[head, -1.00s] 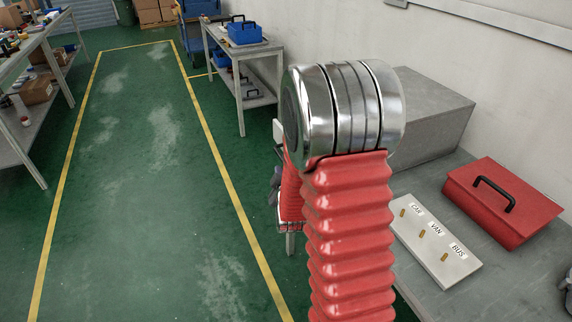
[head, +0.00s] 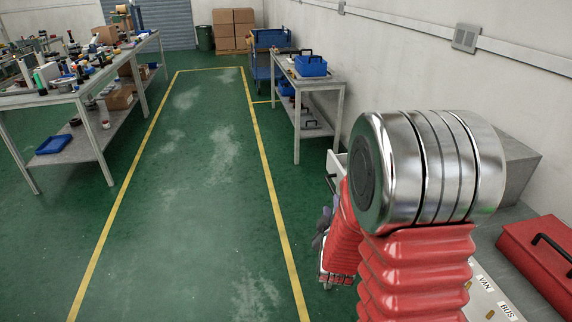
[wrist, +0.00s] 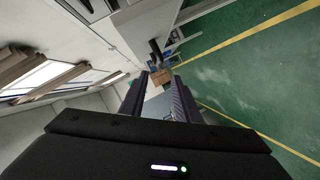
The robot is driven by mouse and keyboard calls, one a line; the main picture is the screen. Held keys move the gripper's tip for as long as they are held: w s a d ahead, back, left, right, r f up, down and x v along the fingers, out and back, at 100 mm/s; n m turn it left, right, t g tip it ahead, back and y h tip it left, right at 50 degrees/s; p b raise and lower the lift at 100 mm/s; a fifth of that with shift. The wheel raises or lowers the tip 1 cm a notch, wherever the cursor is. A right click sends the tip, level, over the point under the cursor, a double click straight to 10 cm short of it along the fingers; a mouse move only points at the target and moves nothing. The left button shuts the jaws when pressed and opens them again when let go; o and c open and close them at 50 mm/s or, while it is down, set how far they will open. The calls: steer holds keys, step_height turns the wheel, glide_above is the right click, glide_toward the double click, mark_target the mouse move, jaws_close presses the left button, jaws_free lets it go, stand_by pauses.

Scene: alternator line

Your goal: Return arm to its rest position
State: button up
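My arm, with red ribbed sleeves and a shiny metal joint, stands folded at the right of the head view. My gripper (wrist: 160,82) shows in the wrist view with its two dark fingers apart. Nothing shows between the fingers except the distant room. In the head view, only a dark grey part, probably of my gripper (head: 322,229), shows left of the red sleeve; its fingertips are unclear there.
A small table (head: 318,84) with a blue toolbox (head: 311,66) stands along the wall. A cluttered table (head: 62,99) stands left. The yellow-lined green floor is clear.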

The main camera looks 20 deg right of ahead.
steer(key=s+a+f+m+g+y, duration=0.3)
steer(key=f+g, duration=0.1)
steer(key=f, duration=0.5)
steer(key=s+a+m+g+y, duration=0.2)
steer(key=s+a+g, duration=0.1)
steer(key=s+a, duration=0.25)
steer(key=s+a+r, duration=0.3)
steer(key=s+r, duration=0.2)
steer(key=r, duration=0.2)
steer(key=s+a+r+m+y, duration=0.1)
steer(key=s+a+r, duration=0.3)
steer(key=s+r, duration=0.2)
steer(key=s+a+r+g, duration=0.1)
steer(key=s+a+r, duration=0.3)
steer(key=s+r, duration=0.2)
step_height(320, 180, up, 2)
steer(key=shift+s+a+r+y, duration=0.1)
steer(key=shift+s+a+y, duration=0.1)
steer(key=shift+y, duration=0.2)
